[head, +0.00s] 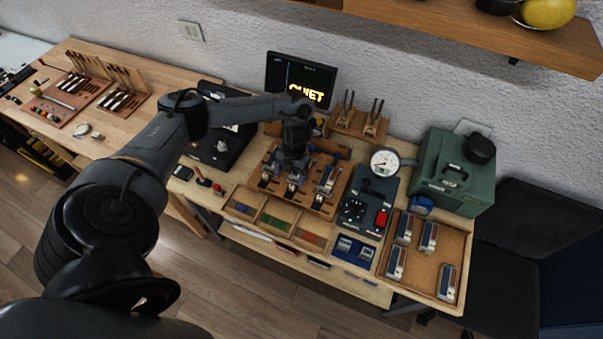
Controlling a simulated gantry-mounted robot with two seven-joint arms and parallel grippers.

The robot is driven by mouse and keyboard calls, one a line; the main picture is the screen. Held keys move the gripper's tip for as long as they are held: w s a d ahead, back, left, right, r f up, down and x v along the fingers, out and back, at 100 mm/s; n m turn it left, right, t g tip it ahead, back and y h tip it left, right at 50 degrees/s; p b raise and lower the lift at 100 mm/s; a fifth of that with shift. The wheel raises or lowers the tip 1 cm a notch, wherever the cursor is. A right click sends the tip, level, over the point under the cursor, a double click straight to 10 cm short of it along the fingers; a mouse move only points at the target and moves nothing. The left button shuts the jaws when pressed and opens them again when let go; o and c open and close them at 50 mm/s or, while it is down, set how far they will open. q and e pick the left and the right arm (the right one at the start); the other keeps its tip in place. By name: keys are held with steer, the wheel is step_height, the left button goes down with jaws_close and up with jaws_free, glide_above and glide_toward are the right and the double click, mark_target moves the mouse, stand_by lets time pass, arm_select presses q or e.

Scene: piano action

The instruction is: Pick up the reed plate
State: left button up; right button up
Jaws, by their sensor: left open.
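My left arm reaches in from the left, and its gripper (291,172) points down over a wooden fixture (330,209) in the middle of the bench. The gripper is open. Small silver and dark pieces sit in the fixture below and beside it, and a silver-blue block (328,179) stands at its right. I cannot tell which piece is the reed plate; the gripper hides part of the fixture, and the pieces are small. A blue tray (340,256) at the front holds small silver pieces. My right gripper is not in view.
A dial gauge (384,162) stands on a dark device right of the fixture. A wooden tray (427,273) with several silver-blue blocks and a green case (455,165) lie farther right. A monitor (300,78) stands behind. A compartment tray (262,222) lies in front.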

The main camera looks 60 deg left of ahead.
arm_select(q)
steer(key=w+a+r+t+b, duration=0.1)
steer(key=w+a+r+t, duration=0.1)
steer(key=w+a+r, duration=0.3)
steer(key=shift+y, duration=0.3)
steer(key=f+b, duration=0.1)
steer(key=w+f+b, duration=0.1)
steer(key=f, duration=0.1)
steer(key=d+f+b, duration=0.1)
steer(key=shift+w+f, duration=0.15)
steer(key=shift+w, duration=0.2)
steer(key=shift+f, duration=2.65)
steer(key=c, duration=1.2)
steer(key=shift+r, duration=0.1)
